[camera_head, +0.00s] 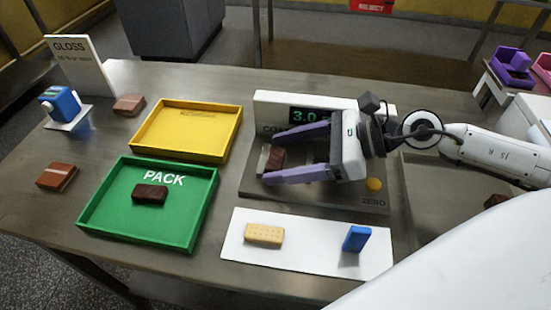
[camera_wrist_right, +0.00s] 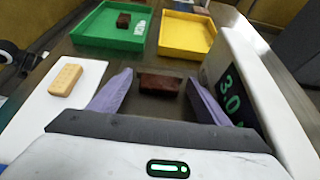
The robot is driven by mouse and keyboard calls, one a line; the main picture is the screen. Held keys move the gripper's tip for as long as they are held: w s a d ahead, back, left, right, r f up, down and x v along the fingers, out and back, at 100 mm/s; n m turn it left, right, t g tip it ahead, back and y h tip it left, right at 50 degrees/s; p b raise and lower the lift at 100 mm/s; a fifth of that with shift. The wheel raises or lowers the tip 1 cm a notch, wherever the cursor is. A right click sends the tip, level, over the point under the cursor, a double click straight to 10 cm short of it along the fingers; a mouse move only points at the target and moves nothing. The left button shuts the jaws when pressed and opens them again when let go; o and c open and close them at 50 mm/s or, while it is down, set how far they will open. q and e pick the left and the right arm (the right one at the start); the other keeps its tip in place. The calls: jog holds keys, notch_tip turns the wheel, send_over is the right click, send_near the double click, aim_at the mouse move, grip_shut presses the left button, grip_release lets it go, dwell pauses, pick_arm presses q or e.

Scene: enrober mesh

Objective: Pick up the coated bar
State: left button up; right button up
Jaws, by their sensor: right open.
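A dark brown coated bar (camera_head: 275,158) lies on the plate of the scale (camera_head: 320,199). My right gripper (camera_head: 268,158) is open around it, with one purple finger on each side. In the right wrist view the bar (camera_wrist_right: 160,84) sits between the fingertips (camera_wrist_right: 160,88), with a gap visible on both sides. The scale display (camera_head: 311,116) reads about 3.0. Another dark bar (camera_head: 150,194) lies in the green PACK tray (camera_head: 195,238). My left gripper is not in view.
A yellow tray (camera_head: 234,137) stands behind the green one. A white mat (camera_head: 305,256) in front of the scale holds a pale biscuit (camera_head: 263,234) and a blue block (camera_head: 356,238). Brown bars (camera_head: 57,176) and a blue device (camera_head: 60,103) with a GLOSS sign (camera_head: 80,62) are at left.

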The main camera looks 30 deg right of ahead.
jog(key=c, duration=0.9)
jog(key=shift+r, duration=0.1)
